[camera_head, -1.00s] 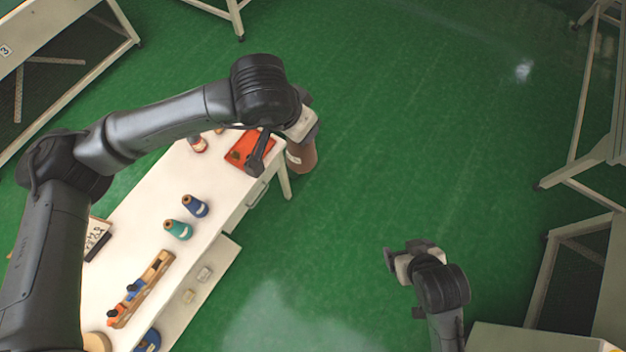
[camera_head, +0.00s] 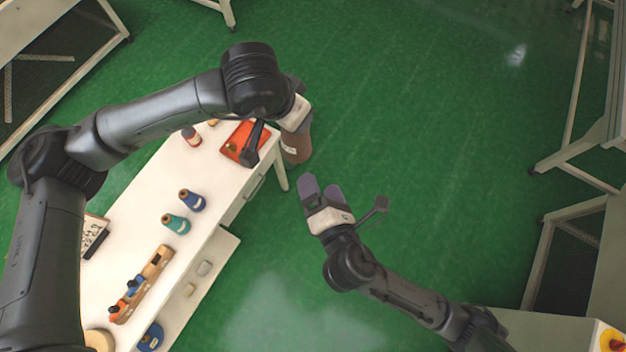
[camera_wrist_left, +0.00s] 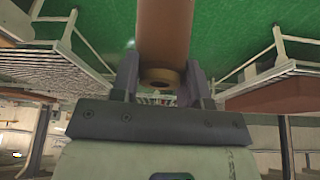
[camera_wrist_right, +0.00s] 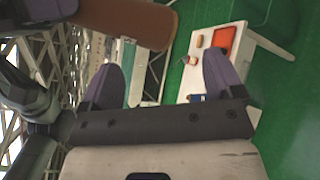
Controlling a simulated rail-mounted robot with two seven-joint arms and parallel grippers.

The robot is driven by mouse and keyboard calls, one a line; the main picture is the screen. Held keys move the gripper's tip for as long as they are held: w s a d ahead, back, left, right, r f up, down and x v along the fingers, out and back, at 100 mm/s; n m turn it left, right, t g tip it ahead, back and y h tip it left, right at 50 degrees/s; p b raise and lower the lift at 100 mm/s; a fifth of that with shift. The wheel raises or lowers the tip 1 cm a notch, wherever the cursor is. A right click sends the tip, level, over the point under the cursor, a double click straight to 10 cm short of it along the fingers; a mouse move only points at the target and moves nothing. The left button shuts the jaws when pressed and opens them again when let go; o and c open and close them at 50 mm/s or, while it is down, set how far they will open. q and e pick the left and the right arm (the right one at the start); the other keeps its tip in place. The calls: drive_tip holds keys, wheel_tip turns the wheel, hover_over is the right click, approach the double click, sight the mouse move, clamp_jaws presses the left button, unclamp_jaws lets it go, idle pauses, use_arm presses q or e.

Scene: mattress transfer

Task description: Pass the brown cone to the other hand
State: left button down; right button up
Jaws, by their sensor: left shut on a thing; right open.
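The brown cone (camera_head: 297,148) hangs past the far right end of the white table, held by my left gripper (camera_head: 301,124). In the left wrist view the cone (camera_wrist_left: 164,40) sits between the two fingers of the left gripper (camera_wrist_left: 160,85), which are shut on it. My right gripper (camera_head: 322,190) is open and empty, just below the cone in the head view and apart from it. In the right wrist view the cone (camera_wrist_right: 130,18) crosses the top left, beyond the open fingers of the right gripper (camera_wrist_right: 160,80).
The white table (camera_head: 140,230) bears a red tray (camera_head: 240,143), a blue spool (camera_head: 192,201), a green spool (camera_head: 176,223) and a wooden rack (camera_head: 142,286). Green floor lies open to the right of the table. Pale frames stand at the right edge.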

sight(294, 147)
drive_tip(key=w+a+r+n, duration=0.1)
drive_tip(key=w+a+n, duration=0.1)
drive_tip(key=w+n, duration=0.1)
drive_tip(key=w+a+n+y, duration=0.1)
drive_tip(key=w+a+n, duration=0.1)
drive_tip(key=w+n, duration=0.2)
drive_tip(key=w+a+r+n+t+y, duration=0.1)
drive_tip(key=w+a+n, duration=0.1)
drive_tip(key=w+n, duration=0.2)
drive_tip(key=shift+a+r+n, duration=0.1)
drive_tip(key=shift+r+n, duration=0.2)
drive_tip(key=shift+n, duration=0.3)
idle(0.4)
